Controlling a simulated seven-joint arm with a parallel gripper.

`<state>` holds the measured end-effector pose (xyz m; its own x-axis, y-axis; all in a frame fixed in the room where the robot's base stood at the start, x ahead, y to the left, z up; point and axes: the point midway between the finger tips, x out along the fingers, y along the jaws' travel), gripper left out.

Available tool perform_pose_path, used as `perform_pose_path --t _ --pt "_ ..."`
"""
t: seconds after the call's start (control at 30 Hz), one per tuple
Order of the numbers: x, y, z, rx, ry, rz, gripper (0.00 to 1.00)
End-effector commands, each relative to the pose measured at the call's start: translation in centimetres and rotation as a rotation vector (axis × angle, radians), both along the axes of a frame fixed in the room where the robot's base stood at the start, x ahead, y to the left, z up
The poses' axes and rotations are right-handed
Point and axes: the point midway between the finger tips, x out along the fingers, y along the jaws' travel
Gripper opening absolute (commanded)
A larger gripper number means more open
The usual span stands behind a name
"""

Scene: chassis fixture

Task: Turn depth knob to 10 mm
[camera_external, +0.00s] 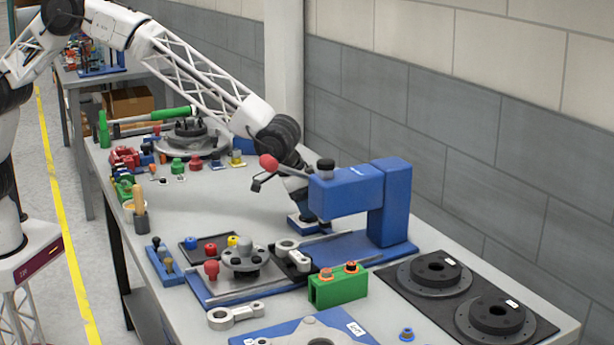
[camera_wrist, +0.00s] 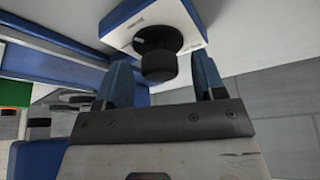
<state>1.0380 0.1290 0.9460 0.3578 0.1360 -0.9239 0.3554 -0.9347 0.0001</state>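A blue C-shaped fixture (camera_external: 390,205) stands on the bench with its head reaching left. A black knob (camera_external: 326,166) stands on top of the head. In the wrist view a black round knob (camera_wrist: 158,60) projects from a white face of a blue block (camera_wrist: 150,22); I cannot tell whether it is the same knob. My gripper (camera_wrist: 163,68) is open, with its two blue fingers either side of the knob in that picture. Gaps show on both sides, and no contact is visible. In the external view the fixture's head partly hides my gripper. No scale reading is legible.
A green block (camera_external: 338,287) with orange-topped parts stands in front of the fixture. Black discs (camera_external: 435,272) lie on a dark mat to the right. A grey hub (camera_external: 244,262) and a metal link (camera_external: 235,315) are at front left. The wall runs close behind.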

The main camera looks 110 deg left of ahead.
Motion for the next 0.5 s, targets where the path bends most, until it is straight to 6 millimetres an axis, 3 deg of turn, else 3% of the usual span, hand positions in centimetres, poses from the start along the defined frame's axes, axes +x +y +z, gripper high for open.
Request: perform_pose_path --t 0.03,0.3,0.5 --pt "0.00 0.00 0.00 0.000 0.000 0.000 0.57" --pt "-0.01 0.00 0.01 0.000 0.000 0.000 0.16" --pt "-0.02 0.01 0.01 0.000 0.000 -0.012 0.14"
